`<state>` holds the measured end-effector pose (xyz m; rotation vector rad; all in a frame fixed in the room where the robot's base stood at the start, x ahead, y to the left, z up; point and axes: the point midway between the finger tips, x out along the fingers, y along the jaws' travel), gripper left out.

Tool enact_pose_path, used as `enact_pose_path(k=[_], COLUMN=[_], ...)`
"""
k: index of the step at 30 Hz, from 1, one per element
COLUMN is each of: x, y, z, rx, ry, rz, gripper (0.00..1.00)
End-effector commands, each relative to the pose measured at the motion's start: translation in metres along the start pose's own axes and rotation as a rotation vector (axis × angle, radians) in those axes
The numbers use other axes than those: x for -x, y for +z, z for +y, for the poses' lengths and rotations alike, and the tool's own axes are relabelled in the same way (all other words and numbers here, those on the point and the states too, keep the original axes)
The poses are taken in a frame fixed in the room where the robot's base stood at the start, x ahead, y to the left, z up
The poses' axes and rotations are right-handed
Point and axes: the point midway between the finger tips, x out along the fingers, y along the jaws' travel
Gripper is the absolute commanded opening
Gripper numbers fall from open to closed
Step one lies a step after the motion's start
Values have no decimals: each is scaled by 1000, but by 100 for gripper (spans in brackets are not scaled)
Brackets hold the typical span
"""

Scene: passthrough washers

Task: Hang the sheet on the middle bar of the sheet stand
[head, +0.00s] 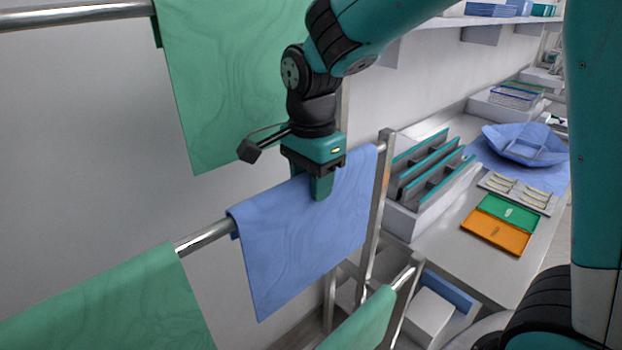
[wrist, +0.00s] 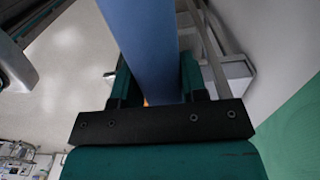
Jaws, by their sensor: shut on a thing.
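A blue sheet (head: 305,240) hangs draped over the middle bar (head: 203,236) of the sheet stand in the head view. Its front flap hangs down below the bar, and most of its back flap is hidden. My gripper (head: 321,186) points down onto the top fold of the sheet and is shut on it at the bar. In the wrist view the blue sheet (wrist: 148,45) runs between the two fingers of my gripper (wrist: 157,85). The bar under the sheet is hidden.
A green sheet (head: 230,90) hangs from the upper bar (head: 75,15) behind. Another green sheet (head: 120,305) hangs at the lower left, and one (head: 362,322) on a lower bar. The stand's upright (head: 378,205) is right of the blue sheet. A counter (head: 455,245) holds trays (head: 497,237) and racks.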

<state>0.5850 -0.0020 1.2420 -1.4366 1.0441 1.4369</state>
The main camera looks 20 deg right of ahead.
Motion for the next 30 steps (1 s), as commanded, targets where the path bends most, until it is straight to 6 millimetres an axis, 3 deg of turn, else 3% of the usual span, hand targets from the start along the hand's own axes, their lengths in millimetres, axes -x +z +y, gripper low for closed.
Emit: enact_pose_path(k=[5,6,9,20,26,30], x=[0,0,0,6,39,76], y=[0,0,0,0,0,0], z=[0,0,0,-1,-1,-1], rx=[0,0,0,0,0,0], ry=[0,0,0,-4,-8,-9], rz=[0,0,0,0,0,0], gripper=[4,49,69,69,69,69])
